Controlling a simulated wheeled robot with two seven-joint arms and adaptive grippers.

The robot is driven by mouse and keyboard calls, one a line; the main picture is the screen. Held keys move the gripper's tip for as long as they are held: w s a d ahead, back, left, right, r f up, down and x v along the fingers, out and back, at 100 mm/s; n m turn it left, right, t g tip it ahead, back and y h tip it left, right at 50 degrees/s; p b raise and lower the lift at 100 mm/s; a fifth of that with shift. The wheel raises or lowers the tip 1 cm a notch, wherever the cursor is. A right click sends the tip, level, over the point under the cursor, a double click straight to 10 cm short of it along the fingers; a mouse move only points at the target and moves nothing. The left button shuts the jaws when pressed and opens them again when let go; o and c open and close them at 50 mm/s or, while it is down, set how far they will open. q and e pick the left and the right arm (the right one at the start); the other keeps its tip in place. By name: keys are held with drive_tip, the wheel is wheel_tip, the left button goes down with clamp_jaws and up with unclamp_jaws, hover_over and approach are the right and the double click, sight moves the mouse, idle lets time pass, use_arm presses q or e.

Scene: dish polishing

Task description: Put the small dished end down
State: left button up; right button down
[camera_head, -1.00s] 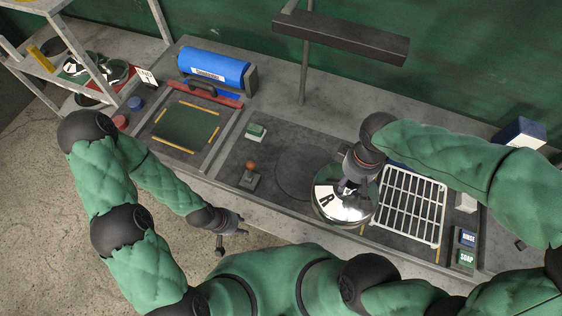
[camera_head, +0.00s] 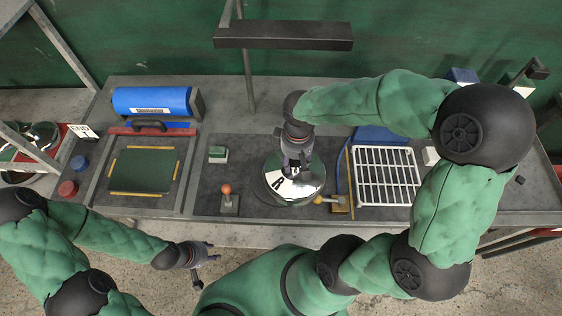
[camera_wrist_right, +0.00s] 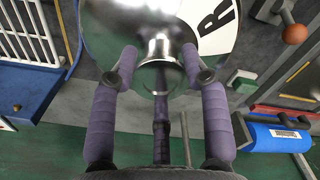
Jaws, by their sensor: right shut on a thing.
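The small dished end, a shiny dome with a white patch marked R (camera_head: 312,187), is over the round dark disc (camera_head: 256,187) on the bench. It hides most of the disc. I cannot tell whether the two touch. My right gripper (camera_head: 294,166) is above the dome. In the right wrist view its purple fingers (camera_wrist_right: 160,60) close on the flared metal neck at the top of the dished end (camera_wrist_right: 110,22). My left gripper (camera_head: 208,257) is empty and open in front of the bench edge.
A white rack (camera_head: 387,176) lies right of the dome. A yellow-tipped tool (camera_head: 331,199) is close by the dome's right side. A red-knobbed lever (camera_head: 227,195) and a green-topped block (camera_head: 217,153) stand to its left. A green pad (camera_head: 144,171) and blue roll (camera_head: 152,102) are further left.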

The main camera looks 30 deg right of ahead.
sight(282, 155)
drive_tip(key=w+f, duration=0.6)
drive_tip(key=shift+w+a+f+b, duration=0.2)
drive_tip(key=shift+a+b, duration=0.2)
drive_tip(key=shift+f, duration=1.55)
drive_tip(key=shift+f+b, duration=0.15)
drive_tip(key=shift+b, duration=0.2)
drive_tip(key=c, duration=0.6)
unclamp_jaws()
drive_tip(key=shift+r, duration=0.2)
wheel_tip(282, 155, up, 12)
drive_tip(key=shift+f+p, duration=0.1)
drive_tip(key=shift+p, duration=0.8)
